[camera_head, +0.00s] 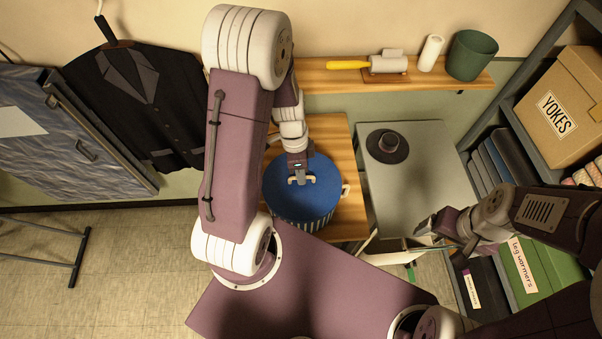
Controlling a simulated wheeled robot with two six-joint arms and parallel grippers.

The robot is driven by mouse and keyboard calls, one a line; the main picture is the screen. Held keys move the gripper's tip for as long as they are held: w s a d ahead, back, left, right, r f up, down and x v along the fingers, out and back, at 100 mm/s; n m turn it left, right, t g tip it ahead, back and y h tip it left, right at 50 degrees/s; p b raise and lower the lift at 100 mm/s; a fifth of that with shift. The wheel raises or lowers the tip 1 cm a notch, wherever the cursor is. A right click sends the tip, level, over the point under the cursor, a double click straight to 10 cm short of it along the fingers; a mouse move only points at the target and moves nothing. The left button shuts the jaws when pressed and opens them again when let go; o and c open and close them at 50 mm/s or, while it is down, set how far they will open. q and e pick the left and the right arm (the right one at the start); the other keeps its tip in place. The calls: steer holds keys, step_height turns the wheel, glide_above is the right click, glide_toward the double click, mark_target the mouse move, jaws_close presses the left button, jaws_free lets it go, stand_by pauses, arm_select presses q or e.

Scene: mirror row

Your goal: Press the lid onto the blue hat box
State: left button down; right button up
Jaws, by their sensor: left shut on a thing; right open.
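The hat box (303,222), with dark and light striped sides, stands on the wooden table in the middle. A round blue lid (323,186) covers its top; I cannot tell from this angle whether the lid is fully down or level. My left gripper (300,179) reaches down over the lid's middle and is shut on a small pale handle there. The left arm hides part of the lid's far and left edge. My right gripper (428,236) is open and empty, off to the right, apart from the box.
A grey table (415,185) to the right bears a dark brimmed hat (387,146). A wall shelf (330,78) behind holds a lint roller (375,65), a white roll (430,53) and a green bin (471,55). Shelving with boxes (567,98) stands at far right.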

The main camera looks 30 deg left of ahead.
stand_by(0.3)
arm_select(q)
steer(key=c, duration=1.5)
jaws_free()
steer(key=shift+o, duration=0.2)
steer(key=o, duration=0.5)
steer(key=shift+r+p, duration=3.35)
steer(key=shift+r, duration=0.7)
steer(key=shift+f, duration=0.1)
